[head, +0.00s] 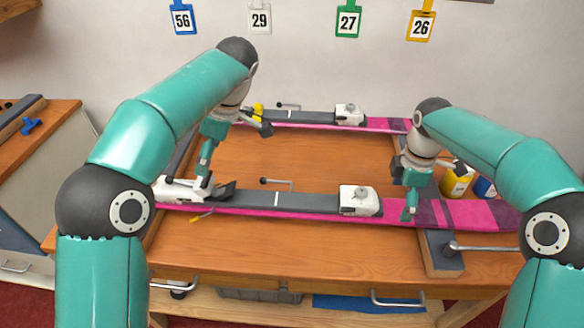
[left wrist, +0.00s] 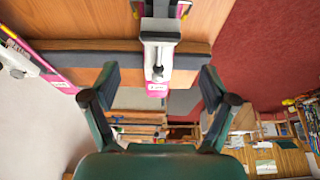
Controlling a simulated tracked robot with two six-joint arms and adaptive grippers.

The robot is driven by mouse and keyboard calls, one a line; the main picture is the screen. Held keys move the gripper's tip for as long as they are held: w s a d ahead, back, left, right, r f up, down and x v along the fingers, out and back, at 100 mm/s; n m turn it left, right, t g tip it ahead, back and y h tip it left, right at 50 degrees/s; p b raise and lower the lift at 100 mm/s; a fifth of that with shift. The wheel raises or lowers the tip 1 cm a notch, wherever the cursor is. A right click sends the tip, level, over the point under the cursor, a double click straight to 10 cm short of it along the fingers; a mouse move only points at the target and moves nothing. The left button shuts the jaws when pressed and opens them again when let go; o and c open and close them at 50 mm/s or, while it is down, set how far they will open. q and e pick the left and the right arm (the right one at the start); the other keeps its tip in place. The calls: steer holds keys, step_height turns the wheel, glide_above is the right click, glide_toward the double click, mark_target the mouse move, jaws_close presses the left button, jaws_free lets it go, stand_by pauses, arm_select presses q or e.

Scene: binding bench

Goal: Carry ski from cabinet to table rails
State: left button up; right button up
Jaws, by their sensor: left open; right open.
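The near pink-and-grey ski (head: 300,201) lies across the table, with a white heel binding (head: 360,200) at its middle and a white toe piece (head: 182,189) at its left. A second, similar ski (head: 310,117) lies behind it. The dark right table rail (head: 440,254) shows under the near ski's right end. My left gripper (head: 230,150) is open above the near ski's left part. In the left wrist view a ski's white binding and pink end (left wrist: 157,90) show between its open fingers (left wrist: 160,80). My right gripper (head: 428,192) is open over the near ski's right part; contact is unclear.
A wooden-topped cabinet (head: 60,118) stands at the far left, with a dark bar (head: 20,112) and a blue clamp (head: 31,126) on it. A yellow container (head: 457,184) and a blue one (head: 484,187) stand right of my right gripper. The table's middle is clear.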

step_height(320, 180, up, 9)
stand_by(0.3)
steer(key=shift+f, duration=0.1)
stand_by(0.4)
